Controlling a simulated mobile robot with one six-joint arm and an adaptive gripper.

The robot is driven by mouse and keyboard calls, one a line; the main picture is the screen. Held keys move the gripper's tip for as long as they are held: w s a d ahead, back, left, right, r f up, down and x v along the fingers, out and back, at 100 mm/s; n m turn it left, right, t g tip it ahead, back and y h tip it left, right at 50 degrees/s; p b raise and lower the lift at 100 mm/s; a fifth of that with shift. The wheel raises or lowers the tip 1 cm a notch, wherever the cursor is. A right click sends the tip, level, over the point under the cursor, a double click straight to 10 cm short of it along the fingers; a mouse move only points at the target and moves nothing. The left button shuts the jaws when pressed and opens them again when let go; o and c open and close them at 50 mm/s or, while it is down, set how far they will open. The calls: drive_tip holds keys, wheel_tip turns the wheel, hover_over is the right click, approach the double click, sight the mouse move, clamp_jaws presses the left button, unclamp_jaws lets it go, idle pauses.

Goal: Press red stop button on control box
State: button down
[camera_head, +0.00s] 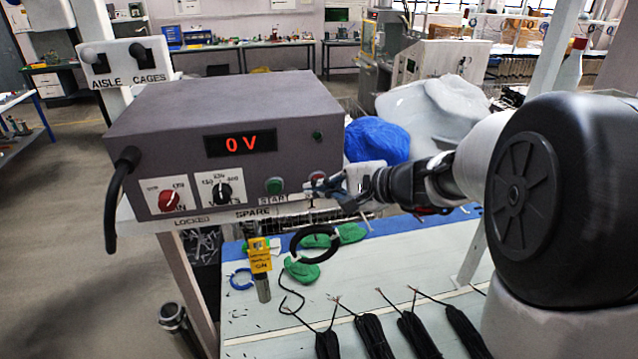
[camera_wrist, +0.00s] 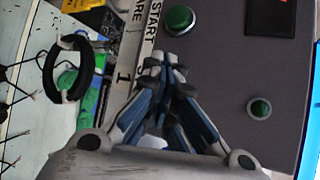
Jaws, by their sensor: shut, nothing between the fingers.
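The grey control box (camera_head: 190,120) stands on a white shelf, its front face showing a red "0 V" display (camera_head: 240,143). The green start button (camera_head: 274,186) is on the lower front, and it also shows in the wrist view (camera_wrist: 180,19). My gripper (camera_head: 314,186) is shut and empty, its fingertips at the lower right of the box's front, just right of the start button. In the wrist view the shut fingertips (camera_wrist: 162,62) point at the box face. The red stop button is not clearly visible; my fingers cover that spot. I cannot tell whether they touch it.
A red knob (camera_head: 169,201) and a black volts selector (camera_head: 222,193) sit left of the start button. A black cable (camera_head: 113,205) leaves the box's left side. Below, a workbench holds a yellow-tagged tool (camera_head: 260,256), a black ring (camera_head: 316,243) and black cable bundles (camera_head: 372,334).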

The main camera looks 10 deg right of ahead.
drive_tip(key=shift+s+b, duration=0.45)
drive_tip(key=shift+s, duration=0.45)
drive_tip(key=shift+s+b, duration=0.9)
drive_tip(key=shift+s, duration=1.6)
drive_tip(key=s+a+f+n+g+h+b, duration=0.1)
drive_tip(key=s+a+f+n+g+b, duration=0.25)
drive_tip(key=s+f+b, duration=0.35)
drive_tip(key=s+a+f+n+g+h+b, duration=0.1)
drive_tip(key=s+a+f+n+g+b, duration=0.1)
drive_tip(key=s+a+f+n+b, duration=0.45)
drive_tip(key=s+d+f+n+h+b, duration=0.2)
drive_tip(key=s+d+f+h+b, duration=0.1)
drive_tip(key=s+d+f+b, duration=0.1)
drive_tip(key=s+d+f+n+h+b, duration=0.1)
drive_tip(key=s+d+f+h+b, duration=0.2)
drive_tip(key=s+d+f, duration=0.3)
wheel_tip(320, 180, down, 5)
drive_tip(key=shift+s+d+f+n+b, duration=0.1)
drive_tip(key=shift+s+d+n+b, duration=0.25)
drive_tip(key=shift+s+b, duration=0.6)
